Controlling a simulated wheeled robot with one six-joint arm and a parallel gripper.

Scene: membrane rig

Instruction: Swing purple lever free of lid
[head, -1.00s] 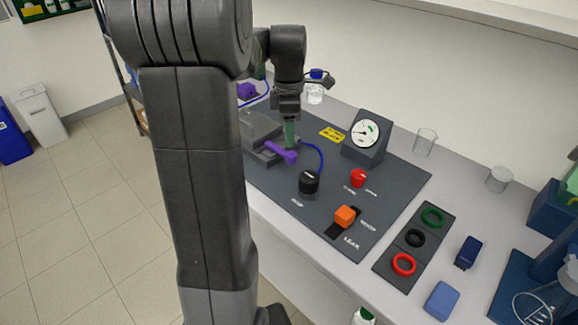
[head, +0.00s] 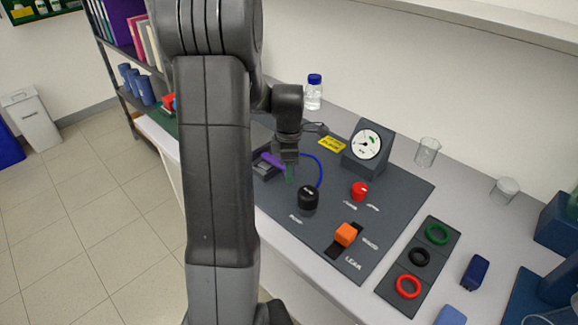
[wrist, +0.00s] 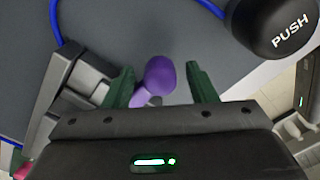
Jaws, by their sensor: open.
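The purple lever (head: 271,160) shows in the head view just left of my gripper (head: 288,174), which hides part of it. In the wrist view the rounded end of the lever (wrist: 159,76) lies between the two green fingertips of my gripper (wrist: 163,82). The fingers are apart, with a gap on the right of the lever; I cannot tell whether the left finger touches it. The grey lid assembly (wrist: 72,92) is left of the fingers in the wrist view. In the head view my arm hides most of it.
A black PUSH knob (head: 308,199) stands close to the right of my gripper. A blue tube (head: 320,170) curves behind it. A red knob (head: 359,190), an orange block (head: 346,234) and a gauge (head: 366,146) are farther right on the dark panel.

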